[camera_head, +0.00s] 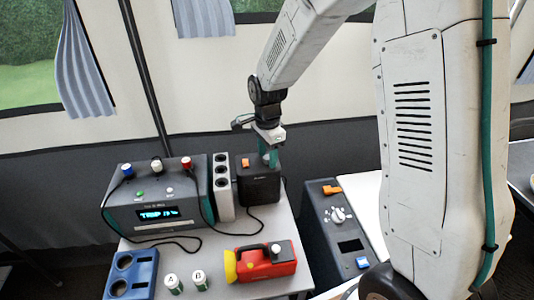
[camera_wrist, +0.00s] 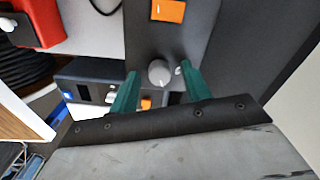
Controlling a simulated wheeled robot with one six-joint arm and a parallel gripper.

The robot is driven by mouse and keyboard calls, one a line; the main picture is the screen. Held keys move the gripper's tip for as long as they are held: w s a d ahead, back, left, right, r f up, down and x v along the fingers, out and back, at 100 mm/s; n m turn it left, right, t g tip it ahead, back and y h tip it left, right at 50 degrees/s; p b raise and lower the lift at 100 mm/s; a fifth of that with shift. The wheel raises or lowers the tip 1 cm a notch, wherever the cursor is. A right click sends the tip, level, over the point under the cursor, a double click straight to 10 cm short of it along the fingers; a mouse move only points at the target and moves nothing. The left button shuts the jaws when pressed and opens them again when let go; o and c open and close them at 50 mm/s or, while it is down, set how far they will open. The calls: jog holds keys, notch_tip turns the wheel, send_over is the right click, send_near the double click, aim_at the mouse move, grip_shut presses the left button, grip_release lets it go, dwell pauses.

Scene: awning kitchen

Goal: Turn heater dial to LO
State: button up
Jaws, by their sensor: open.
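A small black box (camera_head: 259,186), which I take for the heater, stands at the back right of the grey table. Its dark top fills the middle of the wrist view, with an orange patch (camera_wrist: 168,10) and a round grey dial (camera_wrist: 159,72). My gripper (camera_head: 268,157) points down at this box. In the wrist view its green fingers (camera_wrist: 158,78) are open, one on each side of the dial, with visible gaps. The fingertips' height against the dial is hard to tell. No LO mark is legible, and the dial's setting cannot be read.
Left of the box stand a grey socket strip (camera_head: 222,185) and a grey unit with a lit display (camera_head: 157,213). To the right is a dark panel unit (camera_head: 336,236) with a white dial (camera_head: 340,215).

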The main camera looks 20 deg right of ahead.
jog(key=c, duration=1)
jog(key=shift+n, duration=0.3)
jog(key=n, duration=1.3)
jog(key=o, duration=1)
